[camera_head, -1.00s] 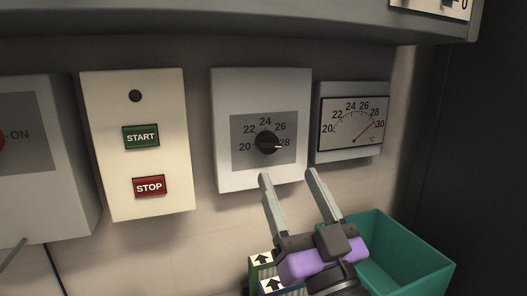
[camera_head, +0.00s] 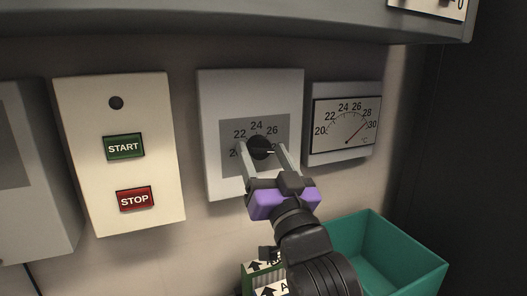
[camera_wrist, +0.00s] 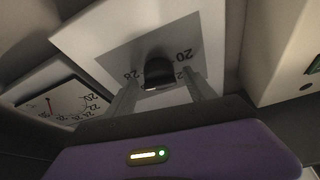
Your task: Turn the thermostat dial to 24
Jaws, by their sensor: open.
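The thermostat dial is a black round knob (camera_head: 260,148) on a grey scale panel with numbers from 20 to 28, on a white wall box (camera_head: 222,92). The knob also shows in the wrist view (camera_wrist: 158,73) between the fingers. The temperature gauge (camera_head: 347,122) to the right has a red needle near 30.
A white panel with a green START button (camera_head: 124,146) and a red STOP button (camera_head: 135,198) is to the left. A teal bin (camera_head: 408,262) and boxes with arrow labels (camera_head: 262,268) are below. A grey overhang (camera_head: 230,32) runs above.

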